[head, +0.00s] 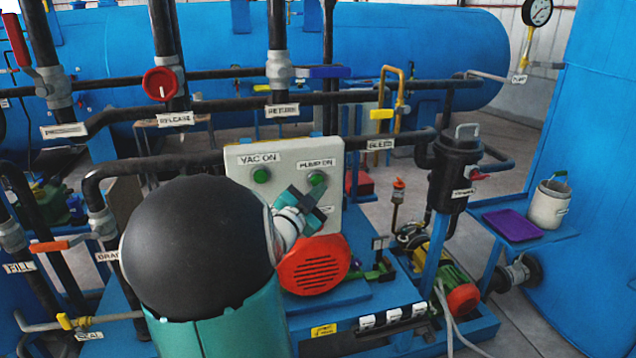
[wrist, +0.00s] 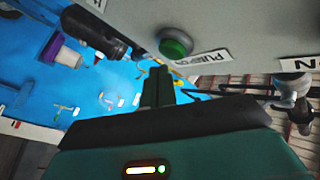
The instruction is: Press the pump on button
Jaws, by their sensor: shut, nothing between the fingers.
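The pump on button (head: 317,178) is a round green button on the right of a pale control panel (head: 240,163), under a PUMP ON label. In the wrist view the green button (wrist: 175,44) sits near the top centre beside its label, seen at a slant. My gripper (head: 313,193) is shut and empty just below and in front of the button in the head view. In the wrist view my gripper's shut fingertips (wrist: 158,74) are close to the button and slightly below it in the picture. I cannot tell whether they touch it.
A similar green VAC ON button (head: 261,175) is left of the pump on button on the same panel. Pipes with a red release knob (head: 160,84) run above. An orange-red motor cover (head: 313,265) is below the panel. A purple tray (head: 513,225) lies at right.

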